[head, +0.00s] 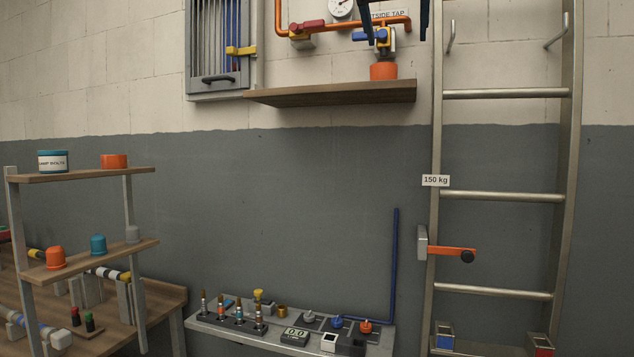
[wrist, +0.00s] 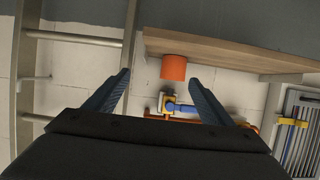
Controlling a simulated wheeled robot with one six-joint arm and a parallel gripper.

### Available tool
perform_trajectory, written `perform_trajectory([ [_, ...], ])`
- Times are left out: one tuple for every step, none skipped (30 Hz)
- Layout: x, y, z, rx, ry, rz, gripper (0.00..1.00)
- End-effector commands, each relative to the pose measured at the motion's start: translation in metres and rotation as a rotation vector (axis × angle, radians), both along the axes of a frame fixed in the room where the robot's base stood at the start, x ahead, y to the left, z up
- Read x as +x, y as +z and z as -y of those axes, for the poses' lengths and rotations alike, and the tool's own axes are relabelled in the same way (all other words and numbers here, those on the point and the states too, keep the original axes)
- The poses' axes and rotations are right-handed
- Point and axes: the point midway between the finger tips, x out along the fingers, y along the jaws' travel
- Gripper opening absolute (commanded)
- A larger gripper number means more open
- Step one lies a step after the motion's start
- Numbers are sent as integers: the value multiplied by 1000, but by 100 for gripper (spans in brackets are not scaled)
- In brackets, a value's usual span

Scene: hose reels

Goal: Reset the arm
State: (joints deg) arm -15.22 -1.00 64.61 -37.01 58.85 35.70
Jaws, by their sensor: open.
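My gripper (head: 396,38) shows at the top edge of the head view as two dark fingers pointing down, in front of the pipework. In the wrist view my gripper (wrist: 158,76) is open, with its two blue fingers wide apart and nothing held. The wrist picture is upside down. An orange cup (head: 383,71) stands on the wooden wall shelf (head: 330,94). In the wrist view the orange cup (wrist: 173,67) appears between the fingertips but apart from them. A blue-handled tap (head: 381,37) is behind the fingers. The rest of my arm is out of the head view.
A metal ladder (head: 503,195) stands at right, with an orange lever (head: 450,252) beside its left rail. A barred cabinet (head: 218,50) hangs at upper left. A two-tier rack (head: 82,175) stands at left. A panel of controls (head: 375,342) is low at centre. The grey wall between is clear.

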Motion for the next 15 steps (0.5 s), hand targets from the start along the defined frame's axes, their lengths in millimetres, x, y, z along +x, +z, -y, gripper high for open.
perform_trajectory([
  [0, 0, -1, 0, 1, 0, 76],
  [0, -1, -1, -1, 3, -1, 76],
  [3, -9, -3, -4, 8, -14, 76],
  [4, -13, -4, -7, 13, -20, 76],
  [6, -17, -5, -8, 18, -27, 76],
  [8, -23, -7, -12, 24, -36, 76],
  [9, -27, -9, -13, 30, -43, 76],
  [11, -32, -11, -15, 36, -50, 76],
  [12, -39, -12, -18, 43, -59, 76],
  [14, -44, -13, -20, 48, -67, 76],
  [15, -49, -14, -23, 53, -75, 76],
  [17, -57, -14, -26, 59, -87, 76],
  [19, -64, -15, -29, 63, -96, 76],
  [21, -70, -15, -31, 67, -105, 76],
  [23, -81, -15, -34, 75, -121, 76],
])
